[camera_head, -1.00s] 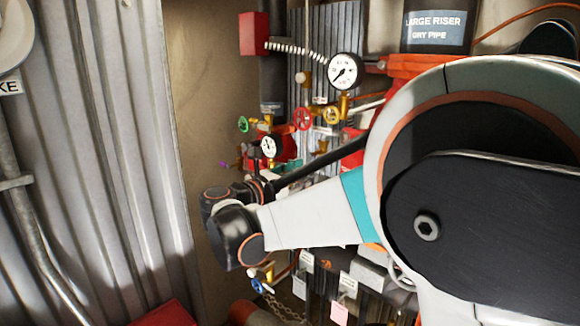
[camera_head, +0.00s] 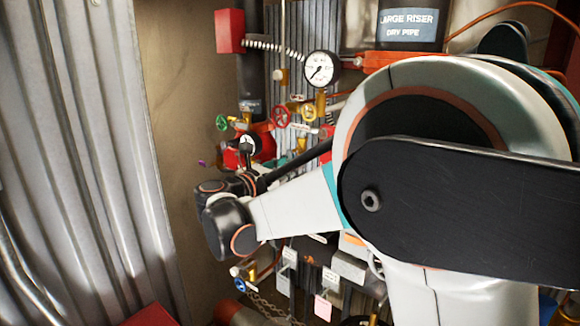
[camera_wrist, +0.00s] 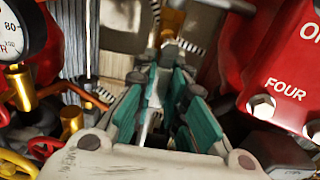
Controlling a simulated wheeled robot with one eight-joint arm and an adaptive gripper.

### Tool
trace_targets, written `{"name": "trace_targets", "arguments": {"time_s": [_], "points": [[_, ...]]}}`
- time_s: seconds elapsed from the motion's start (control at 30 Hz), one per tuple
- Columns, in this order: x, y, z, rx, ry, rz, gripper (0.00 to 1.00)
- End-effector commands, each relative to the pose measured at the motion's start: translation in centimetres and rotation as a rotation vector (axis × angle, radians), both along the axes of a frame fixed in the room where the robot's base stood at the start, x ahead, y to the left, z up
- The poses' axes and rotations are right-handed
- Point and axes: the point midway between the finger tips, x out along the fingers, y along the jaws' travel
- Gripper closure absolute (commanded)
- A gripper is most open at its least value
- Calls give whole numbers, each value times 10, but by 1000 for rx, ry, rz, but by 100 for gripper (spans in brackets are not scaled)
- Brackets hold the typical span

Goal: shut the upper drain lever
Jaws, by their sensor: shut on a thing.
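My gripper (camera_wrist: 168,72) has teal-padded fingers and reaches into the pipework in the wrist view. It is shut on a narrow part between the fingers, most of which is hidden. I cannot tell for sure whether this part is the upper drain lever. A brass fitting (camera_wrist: 173,18) shows just beyond the fingertips. In the head view my own wrist and arm hide the gripper and whatever it holds. A small purple handle (camera_head: 202,163) and a blue handle (camera_head: 240,285) show left of and below my wrist.
A red housing marked FOUR (camera_wrist: 285,65) stands close on the right of the gripper. A pressure gauge (camera_wrist: 20,30), brass pipes and a yellow handwheel (camera_wrist: 15,163) crowd the left. In the head view, a corrugated panel (camera_head: 85,150) stands at the left.

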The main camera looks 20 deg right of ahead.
Motion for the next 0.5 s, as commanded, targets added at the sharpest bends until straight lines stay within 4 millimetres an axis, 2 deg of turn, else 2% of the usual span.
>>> {"name": "trace_targets", "arguments": {"time_s": [0.27,0.5], "points": [[2,2,-1,30,-43,1,100],[6,5,-1,121,-169,1,100]]}}
